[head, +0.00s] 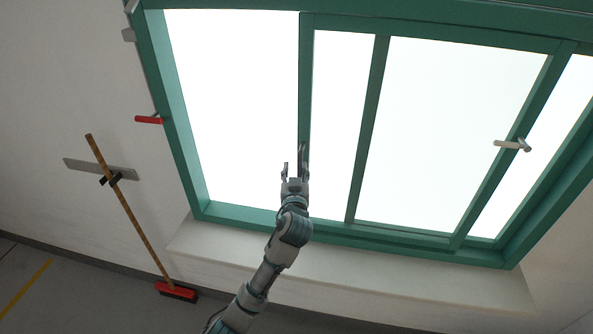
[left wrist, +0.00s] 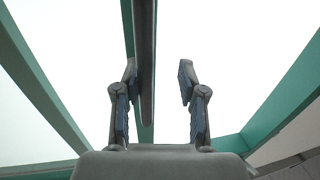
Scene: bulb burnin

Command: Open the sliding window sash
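The window (head: 165,60) has a green frame and bright white panes. A green upright stile (head: 305,80) stands left of the middle, with further uprights to its right. I cannot tell whether the left part is glass or open. My left gripper (head: 293,166) is in front of the lower part of this stile, fingers pointing up. In the left wrist view the gripper (left wrist: 158,80) is open. A grey vertical bar handle (left wrist: 147,60) runs between its fingers, close to the left finger; contact cannot be told. My right gripper is out of view.
A grey lever handle (head: 512,145) is on the right upright. A red handle (head: 149,120) sticks out at the left frame. A broom (head: 130,210) leans on the wall at left. A pale sill (head: 400,280) runs below the window.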

